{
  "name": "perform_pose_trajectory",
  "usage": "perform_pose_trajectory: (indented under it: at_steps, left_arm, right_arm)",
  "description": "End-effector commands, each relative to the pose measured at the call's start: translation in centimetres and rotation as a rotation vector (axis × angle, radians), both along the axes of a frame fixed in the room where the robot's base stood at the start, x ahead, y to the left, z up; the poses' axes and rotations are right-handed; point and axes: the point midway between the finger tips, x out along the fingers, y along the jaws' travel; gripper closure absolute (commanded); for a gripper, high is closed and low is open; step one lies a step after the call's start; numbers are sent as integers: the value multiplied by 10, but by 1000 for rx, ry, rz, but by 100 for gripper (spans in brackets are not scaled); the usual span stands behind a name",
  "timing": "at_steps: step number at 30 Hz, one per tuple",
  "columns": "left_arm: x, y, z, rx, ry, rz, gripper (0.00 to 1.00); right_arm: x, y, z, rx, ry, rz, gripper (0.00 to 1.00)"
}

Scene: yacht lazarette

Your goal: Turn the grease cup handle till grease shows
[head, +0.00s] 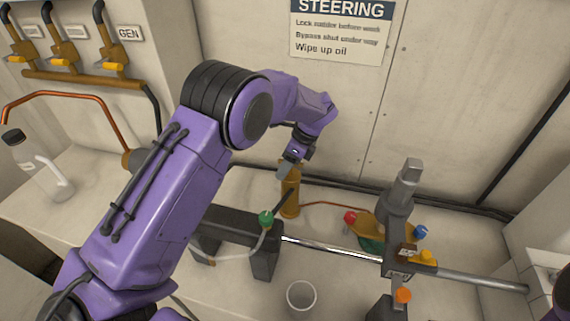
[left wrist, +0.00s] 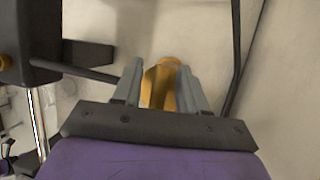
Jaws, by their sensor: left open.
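The brass grease cup (head: 290,197) stands upright at the back of the bench, with a copper pipe leading right from its foot. My left gripper (head: 289,170) is at its top, reaching down from above. In the left wrist view the grey fingers (left wrist: 160,88) are open, one on each side of the brass top (left wrist: 162,72). I cannot tell whether they touch it. The handle is largely hidden by the gripper, and no grease can be made out. My right gripper is out of view.
A dark lever with a green knob (head: 266,219) is close in front of the cup.

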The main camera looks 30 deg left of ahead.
Motion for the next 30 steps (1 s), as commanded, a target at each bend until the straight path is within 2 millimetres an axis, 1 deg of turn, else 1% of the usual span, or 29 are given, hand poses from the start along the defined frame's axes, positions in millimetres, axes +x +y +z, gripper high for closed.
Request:
perform_pose_trajectory:
  at_steps: [6, 7, 8, 9, 10, 11, 20, 26, 30]
  left_arm:
    - [0, 0, -1, 0, 0, 0, 58]
    - [0, 0, -1, 0, 0, 0, 64]
    - [0, 0, -1, 1, 0, 0, 74]
    - [0, 0, -1, 0, 0, 0, 87]
    - [0, 0, -1, 1, 0, 0, 97]
    - [0, 0, -1, 1, 0, 0, 100]
    - [0, 0, -2, 0, 0, -21, 100]
    - [2, 1, -4, -1, -3, -106, 100]
    - [3, 1, -6, -2, -4, -208, 100]
  right_arm:
    - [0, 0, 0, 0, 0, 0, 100]
    - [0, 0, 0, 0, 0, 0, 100]
    - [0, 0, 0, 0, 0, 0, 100]
    - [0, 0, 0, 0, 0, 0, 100]
    - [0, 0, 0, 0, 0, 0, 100]
    - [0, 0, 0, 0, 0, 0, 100]
    - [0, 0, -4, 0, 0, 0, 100]
    - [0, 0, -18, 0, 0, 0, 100]
    - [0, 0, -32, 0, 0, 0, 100]
